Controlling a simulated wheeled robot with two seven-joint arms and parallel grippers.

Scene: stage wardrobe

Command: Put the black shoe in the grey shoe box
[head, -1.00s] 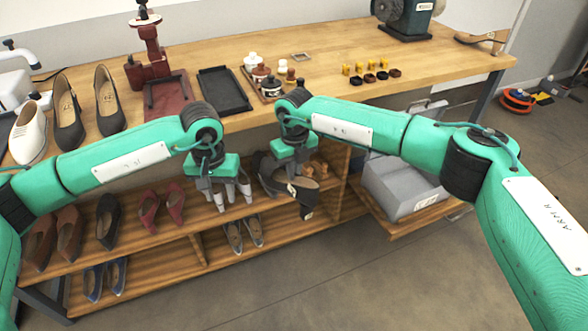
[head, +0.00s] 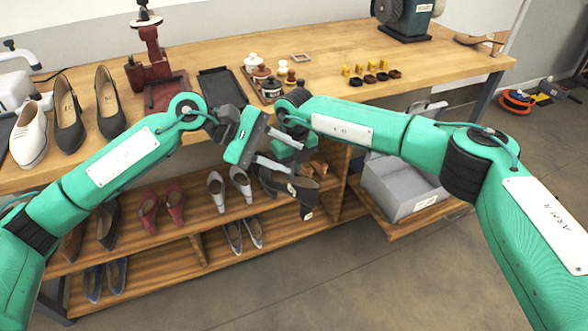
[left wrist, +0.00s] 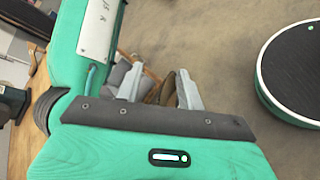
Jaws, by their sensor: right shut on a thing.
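The black shoe (head: 305,192) hangs below my right gripper (head: 291,165), which is shut on it, in front of the shelf unit. The right gripper's fingertips are partly hidden. My left gripper (head: 279,152) is open and turned sideways, its fingers pointing right toward the right gripper and the shoe. In the left wrist view its two fingers (left wrist: 160,88) are apart, with a brownish shape between or behind them; I cannot tell whether they touch it. The grey shoe box (head: 398,190) stands open on a low wooden shelf to the right, partly hidden behind my right arm.
The shelf unit (head: 165,262) holds several pairs of shoes, including grey heels (head: 216,190) and red ones (head: 148,208). The workbench (head: 330,65) above carries a black tray (head: 222,88), jars and small blocks. The floor (head: 380,285) in front is clear.

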